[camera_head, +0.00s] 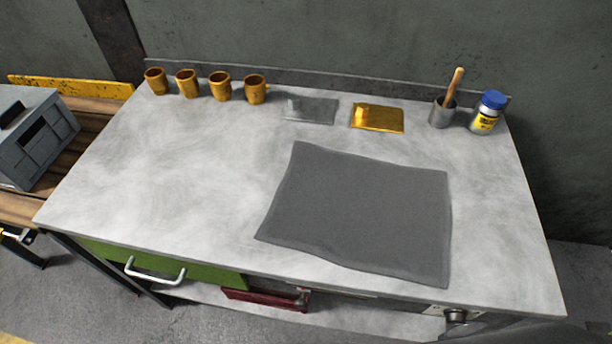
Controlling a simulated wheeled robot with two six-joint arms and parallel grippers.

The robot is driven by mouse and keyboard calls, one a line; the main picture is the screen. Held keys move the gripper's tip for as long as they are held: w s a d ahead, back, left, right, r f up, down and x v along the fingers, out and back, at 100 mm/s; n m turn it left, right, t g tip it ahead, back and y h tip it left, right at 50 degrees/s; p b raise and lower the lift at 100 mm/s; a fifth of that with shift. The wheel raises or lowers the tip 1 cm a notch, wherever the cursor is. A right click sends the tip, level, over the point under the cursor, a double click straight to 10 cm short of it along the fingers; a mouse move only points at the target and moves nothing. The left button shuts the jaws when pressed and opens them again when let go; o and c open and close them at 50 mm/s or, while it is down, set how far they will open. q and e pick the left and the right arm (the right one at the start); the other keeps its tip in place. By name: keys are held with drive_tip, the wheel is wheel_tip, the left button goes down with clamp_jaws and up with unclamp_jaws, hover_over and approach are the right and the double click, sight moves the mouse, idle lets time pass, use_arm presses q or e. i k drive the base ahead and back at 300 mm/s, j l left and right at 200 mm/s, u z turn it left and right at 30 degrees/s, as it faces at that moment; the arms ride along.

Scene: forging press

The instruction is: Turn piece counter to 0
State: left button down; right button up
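I cannot make out a piece counter with readable digits. A round metal knob (456,316) on a pale plate sits below the front right edge of the workbench (170,180); I cannot tell whether it belongs to the counter. A grey box-shaped unit (38,140) with a dark recess stands on a wooden surface at the left; its function is unclear. Neither of my grippers can be made out in the head view.
Several yellow cups (219,87), a grey plate (311,109), a gold plate (378,118), a metal cup (442,114) with a wooden-handled tool and a blue-capped bottle (487,113) line the back. A dark mat (360,212) lies centre-right. A green drawer (205,271) is below. The left benchtop is clear.

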sight(454, 316)
drive_tip(key=z, duration=0.4)
drive_tip(key=l+z, duration=0.15)
drive_tip(key=z, duration=0.2)
drive_tip(key=k+l+z, duration=0.1)
drive_tip(key=z, duration=0.3)
drive_tip(key=l+z, duration=0.1)
drive_tip(key=z, duration=0.25)
